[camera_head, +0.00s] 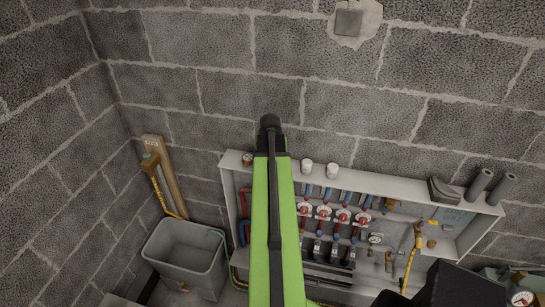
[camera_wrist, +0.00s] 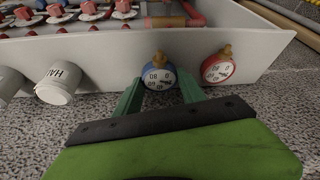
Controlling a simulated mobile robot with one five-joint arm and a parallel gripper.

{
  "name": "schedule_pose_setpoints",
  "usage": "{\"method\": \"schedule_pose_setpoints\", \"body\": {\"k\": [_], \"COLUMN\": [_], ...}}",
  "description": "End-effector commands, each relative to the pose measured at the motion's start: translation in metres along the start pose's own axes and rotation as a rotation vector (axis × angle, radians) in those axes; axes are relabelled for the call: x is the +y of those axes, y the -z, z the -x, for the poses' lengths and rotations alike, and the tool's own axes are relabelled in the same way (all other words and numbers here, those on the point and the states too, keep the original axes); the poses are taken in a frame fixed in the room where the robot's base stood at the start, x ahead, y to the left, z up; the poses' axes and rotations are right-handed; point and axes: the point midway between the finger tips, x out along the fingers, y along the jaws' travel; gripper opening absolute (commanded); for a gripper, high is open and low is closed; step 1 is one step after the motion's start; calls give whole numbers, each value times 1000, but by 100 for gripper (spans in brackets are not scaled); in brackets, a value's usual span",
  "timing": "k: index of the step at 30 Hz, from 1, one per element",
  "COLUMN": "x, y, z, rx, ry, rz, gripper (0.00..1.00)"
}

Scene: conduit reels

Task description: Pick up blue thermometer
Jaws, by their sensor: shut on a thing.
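The blue thermometer (camera_wrist: 158,77) has a white dial and a brass stem. In the wrist view it sits between the green fingers of my gripper (camera_wrist: 160,92), which is shut on it. It is close against the white board of the cabinet, and I cannot tell whether it still touches it. In the head view my green arm hides the thermometer and the fingers.
A red thermometer (camera_wrist: 218,66) stands close beside the blue one. White cups (camera_wrist: 58,82) are on the other side; they also show on the cabinet top (camera_head: 307,166). The wall cabinet (camera_head: 228,185) holds red valves. A grey bin (camera_head: 165,241) stands at left.

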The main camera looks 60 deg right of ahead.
Motion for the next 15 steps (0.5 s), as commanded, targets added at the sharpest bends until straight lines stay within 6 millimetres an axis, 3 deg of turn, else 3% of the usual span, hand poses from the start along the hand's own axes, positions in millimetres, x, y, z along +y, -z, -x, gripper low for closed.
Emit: {"method": "schedule_pose_setpoints", "body": {"k": [5,15], "x": [0,72], "y": [14,6], "z": [34,86], "rx": [0,0], "ry": [0,-2], "rz": [0,-4], "gripper": [8,8]}}
